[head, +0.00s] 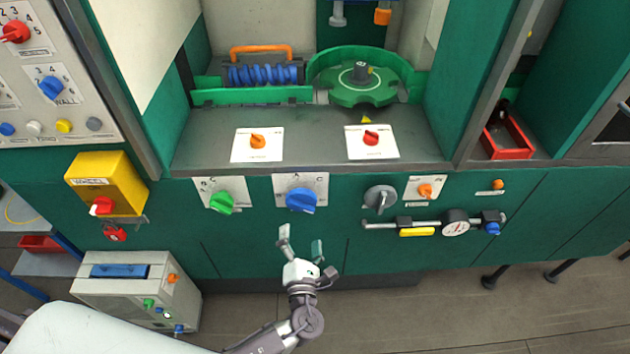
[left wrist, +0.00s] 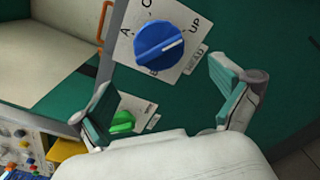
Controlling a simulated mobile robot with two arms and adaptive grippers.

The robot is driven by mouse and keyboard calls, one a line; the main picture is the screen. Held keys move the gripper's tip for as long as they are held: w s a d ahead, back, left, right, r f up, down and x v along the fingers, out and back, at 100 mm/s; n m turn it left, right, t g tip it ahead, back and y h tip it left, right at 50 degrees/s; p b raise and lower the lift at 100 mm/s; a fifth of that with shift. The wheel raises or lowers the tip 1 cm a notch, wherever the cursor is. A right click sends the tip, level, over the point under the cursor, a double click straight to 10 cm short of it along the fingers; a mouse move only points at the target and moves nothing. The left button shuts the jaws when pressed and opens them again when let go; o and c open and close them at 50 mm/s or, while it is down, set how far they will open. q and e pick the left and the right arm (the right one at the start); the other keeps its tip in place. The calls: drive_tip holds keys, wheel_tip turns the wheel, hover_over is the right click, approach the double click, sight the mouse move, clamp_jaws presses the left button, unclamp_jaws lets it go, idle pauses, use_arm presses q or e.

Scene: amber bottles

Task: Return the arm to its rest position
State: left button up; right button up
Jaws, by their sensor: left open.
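My left gripper (head: 301,246) is open and empty in front of the green machine panel, below the blue rotary knob (head: 300,200). In the left wrist view its two fingers (left wrist: 168,108) are spread wide apart. The blue knob also shows there (left wrist: 163,48), beyond the fingertips and apart from them, on a white plate marked with letters. The green knob (head: 221,202) is to the left on the panel, and it also shows in the left wrist view (left wrist: 122,122) near the left finger. My right gripper is in neither view.
A grey knob (head: 380,198) and a rail with a gauge (head: 455,227) are to the right on the panel. A yellow box (head: 106,184) juts out at the left, above a grey cabinet (head: 139,290). The floor (head: 450,310) at lower right is clear.

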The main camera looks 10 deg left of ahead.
use_arm(q)
drive_tip(key=s+a+f+n+g+h+b, duration=0.1)
drive_tip(key=s+a+f+n+g, duration=0.25)
drive_tip(key=s+f+n, duration=0.45)
drive_tip(key=s+a+f+n+g+b, duration=0.1)
drive_tip(key=s+a+f+n+g, duration=0.2)
drive_tip(key=f, duration=0.9)
drive_tip(key=s+a+f+n+g+h+b, duration=0.15)
drive_tip(key=s+f+n+g, duration=0.4)
drive_tip(key=f, duration=0.55)
drive_tip(key=s+f+n+g, duration=0.1)
drive_tip(key=s+f+n, duration=0.3)
drive_tip(key=s+n, duration=0.3)
drive_tip(key=s+a+f+n+g+h+b, duration=0.1)
drive_tip(key=s+f+n, duration=0.3)
drive_tip(key=s+n, duration=0.4)
drive_tip(key=s+f+n+g+h, duration=0.1)
drive_tip(key=s+f+n, duration=0.3)
drive_tip(key=s+n, duration=0.4)
drive_tip(key=shift+s+a+g+b, duration=0.15)
drive_tip(key=shift+s+g+b, duration=0.2)
drive_tip(key=shift+g, duration=0.35)
drive_tip(key=shift+h, duration=0.25)
